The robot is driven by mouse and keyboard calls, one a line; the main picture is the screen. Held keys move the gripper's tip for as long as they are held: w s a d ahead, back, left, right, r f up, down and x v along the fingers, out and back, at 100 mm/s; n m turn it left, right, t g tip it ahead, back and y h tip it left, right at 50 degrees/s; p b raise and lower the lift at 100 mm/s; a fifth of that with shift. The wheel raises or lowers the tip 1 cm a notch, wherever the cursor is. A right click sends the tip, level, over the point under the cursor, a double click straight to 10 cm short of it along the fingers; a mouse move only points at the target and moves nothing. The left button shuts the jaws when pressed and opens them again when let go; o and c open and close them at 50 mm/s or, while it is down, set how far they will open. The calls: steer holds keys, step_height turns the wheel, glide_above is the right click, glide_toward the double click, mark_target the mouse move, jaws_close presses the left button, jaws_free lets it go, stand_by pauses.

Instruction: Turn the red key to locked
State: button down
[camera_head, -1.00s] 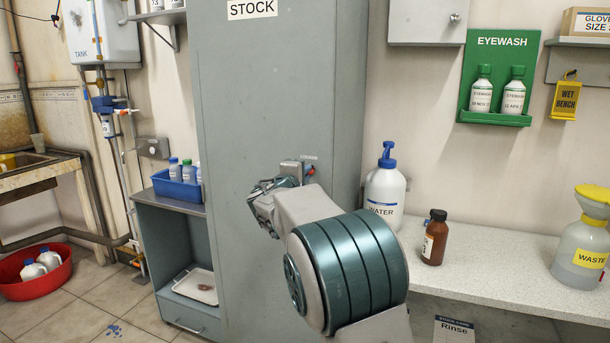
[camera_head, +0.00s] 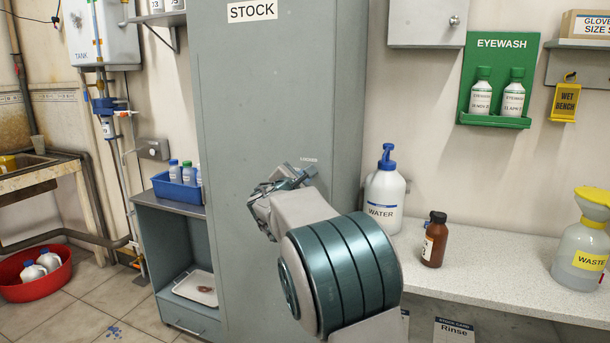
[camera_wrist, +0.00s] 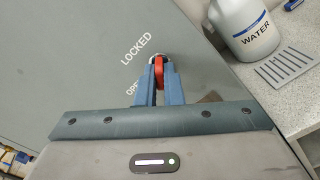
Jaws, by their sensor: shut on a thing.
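The red key (camera_wrist: 159,70) sits in a round lock on the grey STOCK cabinet door (camera_head: 255,80). My gripper (camera_wrist: 159,82) is shut on it in the wrist view, one blue finger on each side. In that view the key's grip stands upright, at a slant to the door lettering. The white word LOCKED (camera_wrist: 136,49) is beside the lock; a second word, starting "OP", is partly hidden by a finger. In the head view my gripper (camera_head: 300,174) is at the door below the small LOCKED label (camera_head: 308,160) and hides the key.
A white WATER bottle (camera_head: 384,195) and a brown bottle (camera_head: 434,240) stand on the speckled bench (camera_head: 500,262) right of the cabinet. A blue bin of bottles (camera_head: 178,190) is on a low unit at left. The door face around the lock is clear.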

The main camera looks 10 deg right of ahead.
steer(key=shift+n+p, duration=2.05)
steer(key=shift+n, duration=1.95)
steer(key=c, duration=1.6)
jaws_free()
steer(key=shift+o, duration=0.2)
steer(key=v, duration=1.4)
steer(key=shift+b, duration=0.35)
